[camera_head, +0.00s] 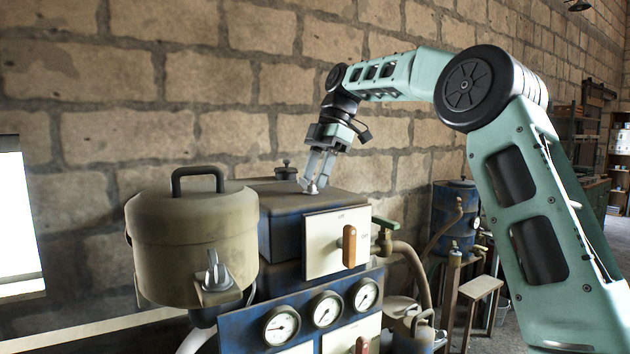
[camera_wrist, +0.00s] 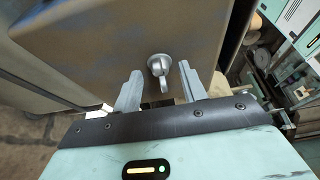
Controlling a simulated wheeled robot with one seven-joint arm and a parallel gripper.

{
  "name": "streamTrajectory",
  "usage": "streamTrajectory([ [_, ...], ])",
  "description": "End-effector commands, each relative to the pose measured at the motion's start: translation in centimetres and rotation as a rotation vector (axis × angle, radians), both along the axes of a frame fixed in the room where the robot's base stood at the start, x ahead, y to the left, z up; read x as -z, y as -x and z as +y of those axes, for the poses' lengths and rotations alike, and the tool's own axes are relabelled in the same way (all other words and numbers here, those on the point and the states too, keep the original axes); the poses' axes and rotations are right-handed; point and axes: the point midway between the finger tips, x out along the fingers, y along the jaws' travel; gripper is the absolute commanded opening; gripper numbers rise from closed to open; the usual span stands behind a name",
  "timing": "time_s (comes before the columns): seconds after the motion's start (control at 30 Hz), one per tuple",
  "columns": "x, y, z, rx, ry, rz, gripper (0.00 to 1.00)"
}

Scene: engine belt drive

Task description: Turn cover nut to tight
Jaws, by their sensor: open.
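A small silver nut with a wing (camera_head: 311,188) sits on top of the blue box (camera_head: 280,215) in the head view; I take it as the cover nut. My gripper (camera_head: 318,170) reaches down over it, its fingers partly hiding it. In the wrist view the nut (camera_wrist: 158,65) has a round base and a wing that points toward my gripper (camera_wrist: 160,78). The fingers are open, one on each side of the nut, with a visible gap to it. In that view the nut's base lies just beyond the fingertips.
A large lidded pot (camera_head: 190,235) stands left of the box, with another wing-shaped fitting (camera_head: 214,275) on its front bracket. A white panel with a wooden handle (camera_head: 349,246), gauges (camera_head: 326,308) and a pipe (camera_head: 415,265) are in front and right. A dark knob (camera_head: 286,170) stands behind.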

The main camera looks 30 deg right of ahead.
Motion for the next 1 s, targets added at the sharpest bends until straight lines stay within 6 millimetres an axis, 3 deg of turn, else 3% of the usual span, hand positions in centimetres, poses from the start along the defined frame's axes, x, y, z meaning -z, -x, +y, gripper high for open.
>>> streamTrajectory([
  [0.37, 0.70, 0.01, 0.28, 0.000, 0.000, 0.000, 0.42],
  [0.4, 0.70, 0.01, 0.28, 0.000, 0.000, 0.000, 0.39],
  [0.53, 0.69, 0.01, 0.27, 0.000, 0.000, 0.000, 0.03],
  [0.57, 0.69, 0.02, 0.27, 0.000, 0.000, 0.000, 0.00],
  [1.0, 0.75, 0.16, 0.26, 0.074, 0.002, 0.001, 0.00],
])
